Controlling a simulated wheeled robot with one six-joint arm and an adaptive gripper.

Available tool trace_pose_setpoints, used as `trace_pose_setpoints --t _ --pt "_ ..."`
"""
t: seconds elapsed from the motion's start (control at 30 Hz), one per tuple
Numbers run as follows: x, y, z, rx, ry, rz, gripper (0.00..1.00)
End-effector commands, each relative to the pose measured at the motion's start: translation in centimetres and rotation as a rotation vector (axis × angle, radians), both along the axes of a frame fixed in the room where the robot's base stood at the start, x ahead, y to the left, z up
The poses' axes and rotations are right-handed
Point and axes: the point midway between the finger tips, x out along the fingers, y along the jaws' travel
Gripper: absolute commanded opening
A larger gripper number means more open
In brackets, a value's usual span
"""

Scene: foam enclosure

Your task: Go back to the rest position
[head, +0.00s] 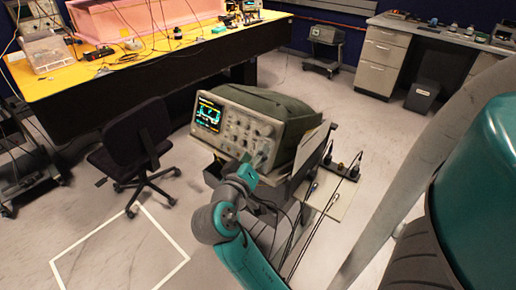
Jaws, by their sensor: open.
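My arm, teal and grey, reaches up from the bottom centre of the head view, and a large teal link of it fills the right edge.
The oscilloscope stands on a dark cart (215,175) with cables and a board at its right. A black office chair (130,145) stands at left. A yellow workbench (60,85) and grey desk (380,60) stand behind.

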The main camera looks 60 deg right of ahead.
Motion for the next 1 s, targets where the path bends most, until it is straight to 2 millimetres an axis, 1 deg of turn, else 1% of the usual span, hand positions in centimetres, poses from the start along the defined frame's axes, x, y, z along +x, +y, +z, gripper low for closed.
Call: trace_pose_setpoints --t 0.03,0.2,0.8,0.9,0.97,1.0 --pt "0.0 0.4 0.0 0.0 0.0 0.001 0.55" --pt "-0.1 0.8 0.0 0.001 0.0 0.0 0.55" --pt "-0.1 0.8 0.0 0.0 0.002 0.002 0.55" --pt "0.1 1.1 -0.7 -0.001 0.016 0.036 0.55" --pt "0.4 1.6 -1.7 0.0 0.034 0.079 0.55" --pt "0.6 2.0 -2.5 0.001 0.046 0.12 0.55"
